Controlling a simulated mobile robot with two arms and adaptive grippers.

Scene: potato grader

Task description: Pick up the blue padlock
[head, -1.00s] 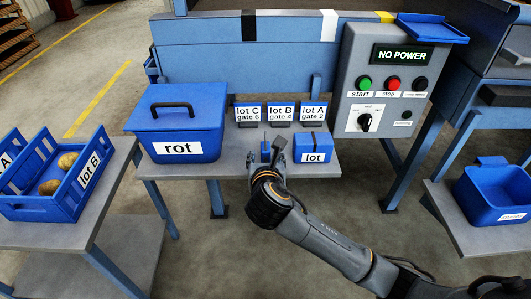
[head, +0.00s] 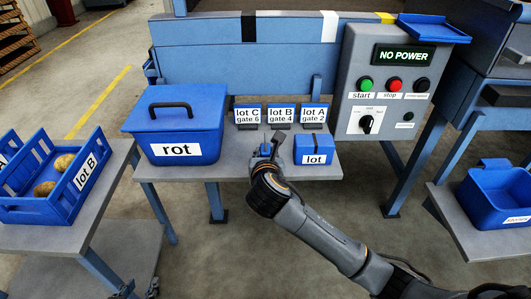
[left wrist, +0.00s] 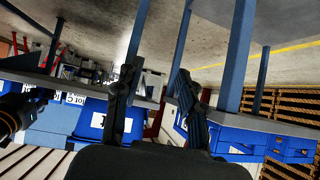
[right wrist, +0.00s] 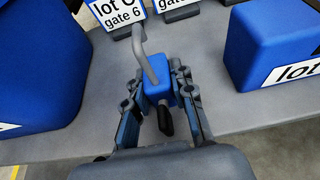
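The blue padlock (right wrist: 160,92) stands on the grey table, with a grey shackle rising from it and a dark part low on its near side. It also shows in the head view (head: 265,149), partly hidden by my right gripper (head: 270,152). In the right wrist view my right gripper (right wrist: 160,95) has one finger on each side of the padlock body. The fingers are close to its sides and look open; contact is not clear. My left gripper (left wrist: 155,85) shows only in its own wrist view, with its fingers apart and nothing between them.
The blue rot bin (head: 178,120) stands left of the padlock, and the blue lot box (head: 314,150) stands close on the right. Lot signs (head: 281,113) stand behind. The control panel (head: 388,90) reads NO POWER. A lot B crate (head: 40,212) holds potatoes.

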